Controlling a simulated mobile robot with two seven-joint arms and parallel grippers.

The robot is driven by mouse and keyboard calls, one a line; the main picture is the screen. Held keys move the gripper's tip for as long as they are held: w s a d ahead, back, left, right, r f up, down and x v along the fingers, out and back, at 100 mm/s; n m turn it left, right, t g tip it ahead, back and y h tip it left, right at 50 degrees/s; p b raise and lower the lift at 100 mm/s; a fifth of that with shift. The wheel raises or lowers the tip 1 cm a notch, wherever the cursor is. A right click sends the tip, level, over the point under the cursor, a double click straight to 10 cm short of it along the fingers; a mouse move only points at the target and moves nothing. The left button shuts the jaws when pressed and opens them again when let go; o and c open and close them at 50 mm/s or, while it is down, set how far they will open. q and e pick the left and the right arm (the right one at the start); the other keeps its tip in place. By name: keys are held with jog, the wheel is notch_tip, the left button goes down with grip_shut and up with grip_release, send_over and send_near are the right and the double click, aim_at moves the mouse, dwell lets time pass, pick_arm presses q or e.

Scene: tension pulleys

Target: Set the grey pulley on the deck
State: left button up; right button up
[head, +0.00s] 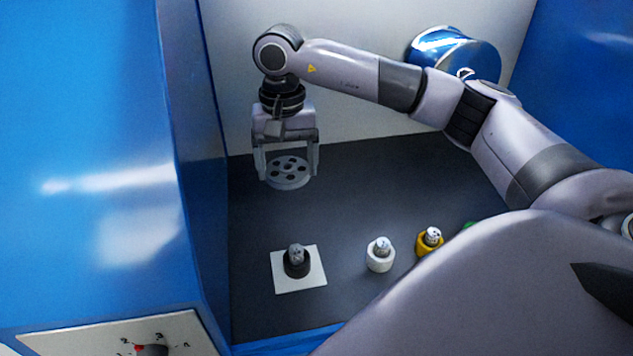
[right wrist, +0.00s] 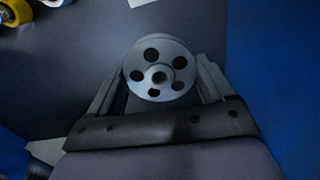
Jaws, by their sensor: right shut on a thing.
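The grey pulley (head: 288,171) is a flat round disc with several holes around a central hub. My right gripper (head: 289,175) is shut on it, one finger on each side of the rim. In the right wrist view the pulley (right wrist: 160,68) lies between the two fingers (right wrist: 158,85), its holed face to the camera. The dark grey deck (head: 370,185) spreads below it. The pulley is over the back left part of the deck; I cannot tell how high it is above the surface. My left gripper is not in view.
A black piece with a grey top (head: 296,262) stands on a white square (head: 313,280). A white piece (head: 380,256), a yellow piece (head: 429,243) and a partly hidden green one (head: 470,225) stand to its right. A blue wall (head: 200,170) bounds the deck at left.

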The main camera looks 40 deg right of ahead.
jog(key=w+d+r+m+b, duration=0.1)
jog(key=d+r+m, duration=0.65)
jog(key=d, duration=0.35)
jog(key=b, duration=0.3)
send_near(328, 198)
jog(key=shift+f+m+p, duration=0.25)
jog(key=shift+f+p, duration=0.05)
jog(key=shift+f, duration=0.45)
notch_tip(328, 198, down, 4)
jog(key=shift+f, duration=0.35)
jog(key=shift+f, duration=0.1)
jog(key=o, duration=1)
